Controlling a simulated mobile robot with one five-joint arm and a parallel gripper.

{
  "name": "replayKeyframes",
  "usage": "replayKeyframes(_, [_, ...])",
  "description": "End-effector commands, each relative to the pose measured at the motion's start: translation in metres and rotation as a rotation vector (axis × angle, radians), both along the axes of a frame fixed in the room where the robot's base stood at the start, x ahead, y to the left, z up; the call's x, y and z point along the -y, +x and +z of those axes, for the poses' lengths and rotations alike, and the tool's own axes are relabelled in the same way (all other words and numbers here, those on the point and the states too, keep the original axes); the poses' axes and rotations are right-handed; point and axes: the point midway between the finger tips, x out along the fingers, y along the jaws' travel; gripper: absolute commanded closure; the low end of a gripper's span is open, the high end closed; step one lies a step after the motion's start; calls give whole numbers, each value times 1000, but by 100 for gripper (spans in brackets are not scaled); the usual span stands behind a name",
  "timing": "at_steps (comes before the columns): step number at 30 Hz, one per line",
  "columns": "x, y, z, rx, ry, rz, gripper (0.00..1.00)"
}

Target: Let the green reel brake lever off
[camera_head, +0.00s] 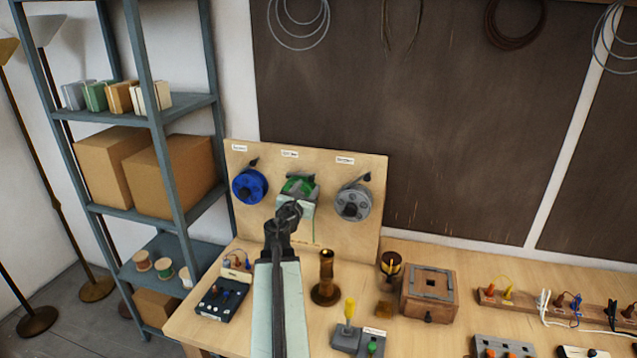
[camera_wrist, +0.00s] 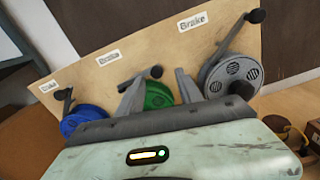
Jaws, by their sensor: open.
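The green reel (camera_wrist: 158,96) is the middle of three reels on an upright wooden board. Its brake lever (camera_wrist: 139,77) ends in a dark knob (camera_wrist: 156,71) and slants slightly up to the right above the reel. My gripper (camera_wrist: 158,91) is open, with one finger on each side of the green reel in the wrist view. The left finger overlaps the lever's lower part; I cannot tell whether they touch. In the head view my gripper (camera_head: 298,187) is in front of the green reel and hides most of it and its lever.
A blue reel (camera_head: 249,186) is at left and a grey reel (camera_head: 353,202) at right, each with its own lever. The bench below holds a black control box (camera_head: 222,300), a brass stand (camera_head: 326,280) and a wooden box (camera_head: 430,294). A metal shelf (camera_head: 160,140) stands at left.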

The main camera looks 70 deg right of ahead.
Motion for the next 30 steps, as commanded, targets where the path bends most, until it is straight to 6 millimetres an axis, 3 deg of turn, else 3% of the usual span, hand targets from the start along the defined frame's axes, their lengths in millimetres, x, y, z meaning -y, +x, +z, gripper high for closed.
replayKeyframes(3, [19,5,0,0,0,5,57])
replayKeyframes(9, [36,14,0,0,0,17,57])
replayKeyframes(19, [38,18,0,0,0,24,57])
replayKeyframes(20, [38,19,0,0,0,24,60])
replayKeyframes(24, [38,19,0,0,0,25,99])
replayKeyframes(30, [38,19,0,0,0,25,100])
